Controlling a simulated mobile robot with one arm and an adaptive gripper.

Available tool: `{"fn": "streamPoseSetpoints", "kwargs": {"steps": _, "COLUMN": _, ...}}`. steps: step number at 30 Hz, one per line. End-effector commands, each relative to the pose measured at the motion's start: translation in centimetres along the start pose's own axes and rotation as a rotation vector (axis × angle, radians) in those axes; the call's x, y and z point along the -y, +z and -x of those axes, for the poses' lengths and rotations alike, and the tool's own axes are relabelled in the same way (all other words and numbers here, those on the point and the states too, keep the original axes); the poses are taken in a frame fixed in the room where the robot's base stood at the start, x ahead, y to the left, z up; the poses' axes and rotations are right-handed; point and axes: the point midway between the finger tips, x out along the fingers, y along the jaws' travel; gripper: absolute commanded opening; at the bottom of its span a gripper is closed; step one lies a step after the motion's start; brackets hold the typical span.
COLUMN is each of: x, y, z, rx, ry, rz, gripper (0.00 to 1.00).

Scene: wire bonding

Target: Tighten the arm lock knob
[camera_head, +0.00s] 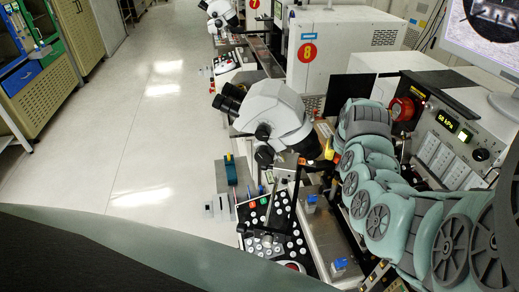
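A white stereo microscope (276,112) with black eyepieces stands over the bench in the middle of the view. Dark round knobs show on its near side, an upper knob (263,132) and a lower knob (264,155). I cannot tell which one is the arm lock knob. My green-grey arm reaches in from the lower right and ends close to the right side of the microscope. Its end is crowded among dark parts there, and the fingers cannot be made out. Whether my gripper touches a knob or is open or shut is hidden.
A black panel with white buttons (252,212) lies at the bench front. Blue-capped small containers (340,265) stand near my arm. The floor (150,130) at left is clear.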

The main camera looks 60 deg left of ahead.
Motion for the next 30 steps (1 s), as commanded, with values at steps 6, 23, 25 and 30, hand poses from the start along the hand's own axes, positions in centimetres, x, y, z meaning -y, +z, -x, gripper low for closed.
{"fn": "streamPoseSetpoints", "kwargs": {"steps": 6, "x": 0.05, "y": 0.08, "z": -0.09, "rx": 0.001, "ry": 0.008, "rz": -0.011, "gripper": 0.00}}
{"fn": "streamPoseSetpoints", "kwargs": {"steps": 23, "x": 0.06, "y": 0.02, "z": -0.03, "rx": 0.000, "ry": 0.006, "rz": -0.011, "gripper": 0.68}}
{"fn": "streamPoseSetpoints", "kwargs": {"steps": 25, "x": 0.06, "y": 0.01, "z": -0.02, "rx": 0.000, "ry": 0.006, "rz": -0.011, "gripper": 0.71}}
{"fn": "streamPoseSetpoints", "kwargs": {"steps": 30, "x": 0.05, "y": 0.00, "z": -0.01, "rx": 0.000, "ry": 0.005, "rz": -0.011, "gripper": 0.71}}
